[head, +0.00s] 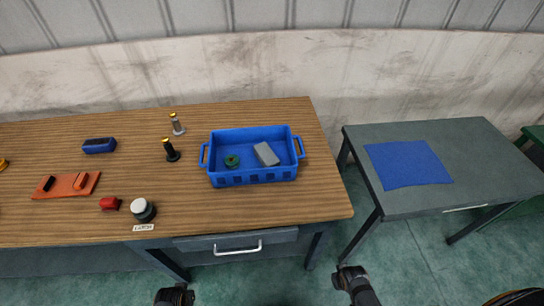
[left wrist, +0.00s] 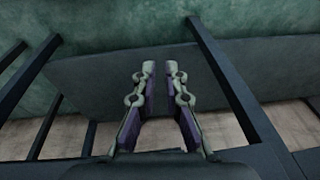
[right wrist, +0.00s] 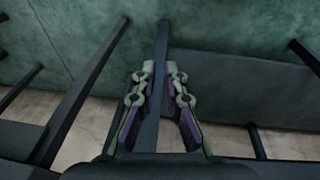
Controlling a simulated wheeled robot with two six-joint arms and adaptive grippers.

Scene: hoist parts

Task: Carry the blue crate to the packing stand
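The blue crate (head: 222,180) stands upright on the wooden table, near its right end. It has a handle on its left and right sides. A green ring (head: 232,161) and a grey block (head: 266,154) lie inside it. The grey stand (head: 435,203) at the right, likely the packing stand, has a bare blue mat (head: 408,164) on top. My left gripper (head: 175,296) is below the table's front edge, open and empty in the left wrist view (left wrist: 160,72). My right gripper (head: 348,277) is in front of the gap between table and stand, open and empty in the right wrist view (right wrist: 160,72).
The wooden table (head: 240,220) also holds a blue block (head: 99,146), an orange plate (head: 67,186), a red part (head: 110,203), a black-and-white knob (head: 143,210) and two upright posts (head: 171,151). A drawer handle (head: 238,249) juts from its front. A gap separates table and stand.

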